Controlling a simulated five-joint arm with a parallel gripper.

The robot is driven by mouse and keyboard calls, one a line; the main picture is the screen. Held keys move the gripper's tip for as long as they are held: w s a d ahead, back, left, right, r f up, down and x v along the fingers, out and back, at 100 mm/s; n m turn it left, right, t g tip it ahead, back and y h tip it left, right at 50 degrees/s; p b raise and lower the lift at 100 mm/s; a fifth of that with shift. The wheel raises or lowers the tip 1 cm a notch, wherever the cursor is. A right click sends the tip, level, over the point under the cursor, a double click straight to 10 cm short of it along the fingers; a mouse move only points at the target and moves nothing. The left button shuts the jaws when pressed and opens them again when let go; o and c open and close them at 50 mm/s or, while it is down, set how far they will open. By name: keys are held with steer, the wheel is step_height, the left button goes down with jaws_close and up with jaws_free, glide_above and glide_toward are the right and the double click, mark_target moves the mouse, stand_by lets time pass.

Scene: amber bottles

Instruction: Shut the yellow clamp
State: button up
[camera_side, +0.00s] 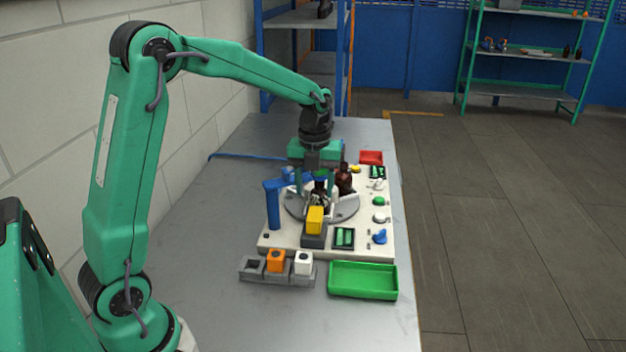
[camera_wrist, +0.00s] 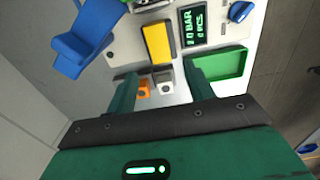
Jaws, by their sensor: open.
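The yellow clamp (camera_side: 314,220) is a yellow block on a dark base at the front of the white board, before the round grey plate. It also shows in the wrist view (camera_wrist: 158,43), beyond my fingertips, roughly in line with the gap between them. Whether it is open or shut I cannot tell. My gripper (camera_side: 317,187) is open above the round plate, behind the clamp and apart from it. A dark bottle (camera_side: 320,187) shows near the fingers in the side view.
A blue post with an arm (camera_side: 273,205) stands left of the clamp. A brown bottle (camera_side: 345,179) stands right of my gripper. A green display (camera_side: 344,238) and a blue knob (camera_side: 379,237) are at right. A grey block holder (camera_side: 248,273) and a green tray (camera_side: 363,293) lie in front.

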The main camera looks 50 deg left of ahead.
mark_target(314, 217)
steer(key=shift+f, duration=0.1)
steer(key=shift+f, duration=3.8)
